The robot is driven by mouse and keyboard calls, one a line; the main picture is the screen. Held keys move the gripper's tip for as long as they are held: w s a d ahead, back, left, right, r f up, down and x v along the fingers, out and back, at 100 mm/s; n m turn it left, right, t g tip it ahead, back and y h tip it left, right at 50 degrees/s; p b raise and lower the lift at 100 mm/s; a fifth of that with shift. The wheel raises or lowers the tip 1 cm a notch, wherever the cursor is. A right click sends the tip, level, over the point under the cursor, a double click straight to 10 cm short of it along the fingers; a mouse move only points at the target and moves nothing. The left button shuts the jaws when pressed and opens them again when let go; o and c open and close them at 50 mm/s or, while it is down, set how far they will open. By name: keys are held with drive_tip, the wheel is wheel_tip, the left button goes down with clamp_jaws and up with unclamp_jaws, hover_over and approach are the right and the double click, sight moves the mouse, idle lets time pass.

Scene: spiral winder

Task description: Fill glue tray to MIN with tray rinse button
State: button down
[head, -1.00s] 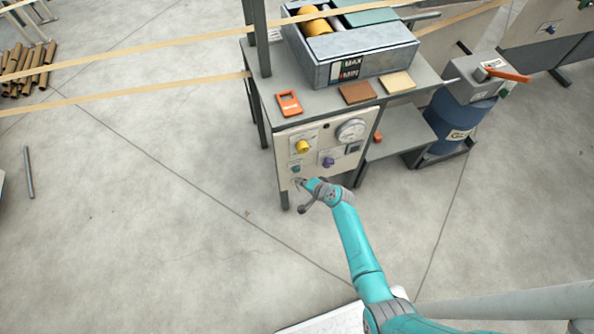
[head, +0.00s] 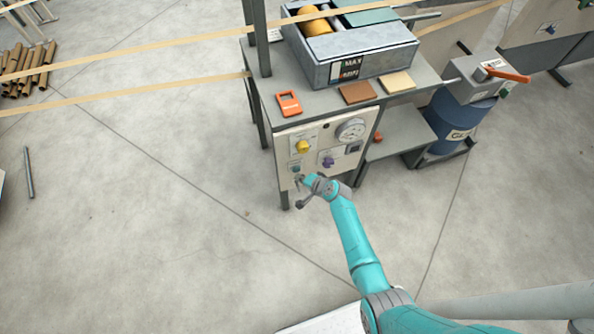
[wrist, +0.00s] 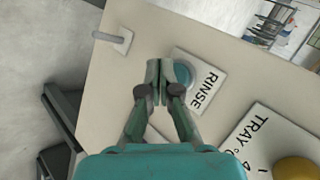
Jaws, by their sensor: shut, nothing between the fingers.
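The glue tray (head: 365,72) is a grey open box on top of the machine, with a MAX/MIN gauge (head: 348,68) on its front. The rinse button is a small teal round button on the front panel, labelled RINSE; it shows in the wrist view (wrist: 184,76) and the head view (head: 295,168). My gripper (head: 299,181) is at the lower left of the panel. In the wrist view, the shut, empty fingertips (wrist: 167,70) are at the button's left edge and partly overlap it. I cannot tell whether they touch or press it.
A yellow knob (head: 303,147), a purple knob (head: 328,162) and a dial (head: 351,130) share the panel. A pale peg (wrist: 117,40) sticks out near the gripper. A blue drum (head: 458,118) stands right. The floor at left is mostly clear.

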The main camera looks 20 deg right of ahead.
drive_tip(key=shift+w, duration=0.2)
idle(0.6)
drive_tip(key=shift+w, duration=0.2)
drive_tip(key=shift+w, duration=0.45)
idle(3.0)
drive_tip(key=shift+s, duration=0.15)
idle(0.3)
drive_tip(key=shift+s, duration=0.7)
drive_tip(key=shift+s, duration=0.1)
drive_tip(key=shift+s, duration=2.4)
drive_tip(key=shift+s, duration=0.1)
